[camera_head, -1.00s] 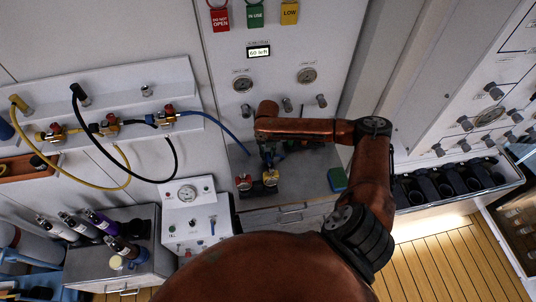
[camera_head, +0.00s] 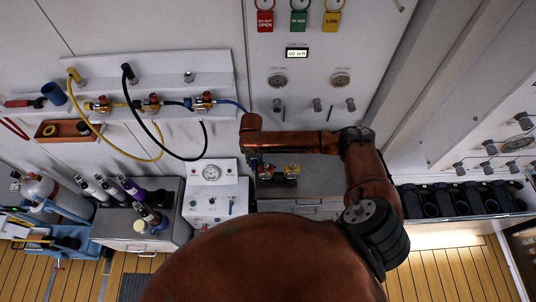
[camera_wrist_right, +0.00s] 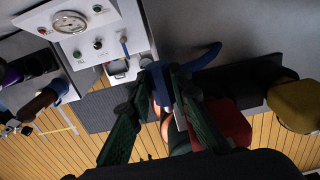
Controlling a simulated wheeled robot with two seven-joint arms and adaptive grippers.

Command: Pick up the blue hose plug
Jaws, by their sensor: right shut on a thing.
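The blue hose plug (camera_wrist_right: 161,88) shows in the right wrist view between the dark green fingers of my right gripper (camera_wrist_right: 163,98). The gripper is shut on it, and the blue hose (camera_wrist_right: 208,54) curves away to the upper right. In the head view my right gripper (camera_head: 253,160) hangs just left of the red and yellow fittings and is small and dark; the plug cannot be made out there. The blue hose (camera_head: 230,102) runs from the wall valves towards my right arm and passes behind it. My left gripper is not in view.
A red-knobbed fitting (camera_head: 265,172) and a yellow-topped fitting (camera_head: 291,170) stand on the counter beside my gripper. A white gauge box (camera_head: 211,189) stands to the left. Yellow (camera_head: 123,152) and black (camera_head: 178,157) hoses loop below the wall shelf.

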